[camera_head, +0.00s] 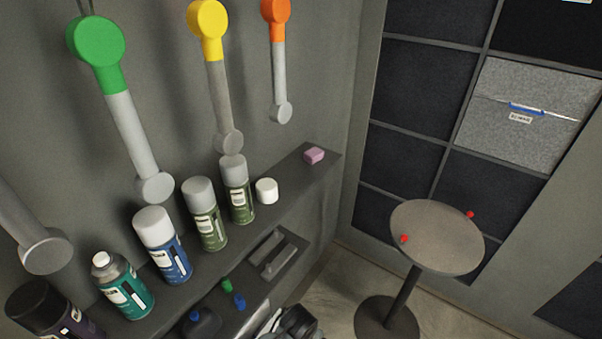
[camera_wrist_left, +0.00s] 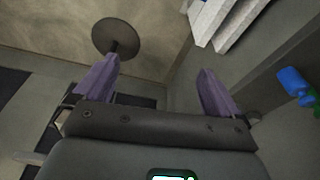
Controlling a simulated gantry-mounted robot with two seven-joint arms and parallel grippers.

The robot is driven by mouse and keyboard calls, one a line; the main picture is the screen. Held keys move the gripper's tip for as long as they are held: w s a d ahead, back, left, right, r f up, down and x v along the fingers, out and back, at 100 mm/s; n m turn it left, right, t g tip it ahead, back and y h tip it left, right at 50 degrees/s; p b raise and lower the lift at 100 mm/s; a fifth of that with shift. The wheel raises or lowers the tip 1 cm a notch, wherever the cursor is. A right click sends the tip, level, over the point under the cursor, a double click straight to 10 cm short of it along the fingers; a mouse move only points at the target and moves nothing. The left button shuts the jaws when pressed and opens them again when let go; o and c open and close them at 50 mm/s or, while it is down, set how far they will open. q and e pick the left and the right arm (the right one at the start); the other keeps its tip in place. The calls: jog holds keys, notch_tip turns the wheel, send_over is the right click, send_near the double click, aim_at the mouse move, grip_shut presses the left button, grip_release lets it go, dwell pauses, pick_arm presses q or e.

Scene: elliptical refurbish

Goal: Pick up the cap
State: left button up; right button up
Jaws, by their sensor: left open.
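A small white cap (camera_head: 266,190) sits on the upper shelf, just right of an olive-green spray can (camera_head: 239,196). The cap does not show in the left wrist view. A dark form at the bottom edge of the head view may be part of my left gripper, but I cannot tell. My right gripper is not in view.
More spray cans, blue (camera_head: 164,249) and olive (camera_head: 205,217), stand left of the cap. A pink block (camera_head: 314,155) lies at the shelf's right end. Handles with green, yellow and orange heads hang above. A round table (camera_head: 437,236) stands right, with open floor beside it.

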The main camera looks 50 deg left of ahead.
aim_at(268, 185)
pick_arm(q)
jog(key=w+a+r+n+g+y+p, duration=0.2)
jog(key=w+a+r+n+p, duration=1.05)
jog(key=w+r+p, duration=0.3)
jog(key=w+a+r+n+g+y+p, duration=0.1)
jog(key=w+a+r+n+g+p, duration=0.15)
jog(key=a+r+n+p, duration=0.65)
jog(key=a+r, duration=0.1)
jog(key=s+a+r+m, duration=0.1)
jog(key=a, duration=0.1)
jog(key=s+a+r+m, duration=0.1)
jog(key=shift+s+a+r+b, duration=0.1)
jog(key=shift+s+a+b, duration=0.1)
jog(key=shift+b, duration=0.15)
jog(key=shift+s+a+p, duration=0.25)
jog(key=shift+s+a, duration=0.25)
jog(key=shift+a, duration=0.4)
jog(key=shift+s+a+p, duration=0.3)
jog(key=shift+s+a, duration=0.2)
jog(key=shift+a, duration=0.45)
jog(key=shift+s+a+p, duration=0.25)
jog(key=shift+s+a, duration=0.25)
jog(key=shift+a, duration=0.4)
jog(key=shift+a+f, duration=0.1)
jog(key=shift+f, duration=0.55)
jog(key=shift+c, duration=0.2)
jog(key=c, duration=0.9)
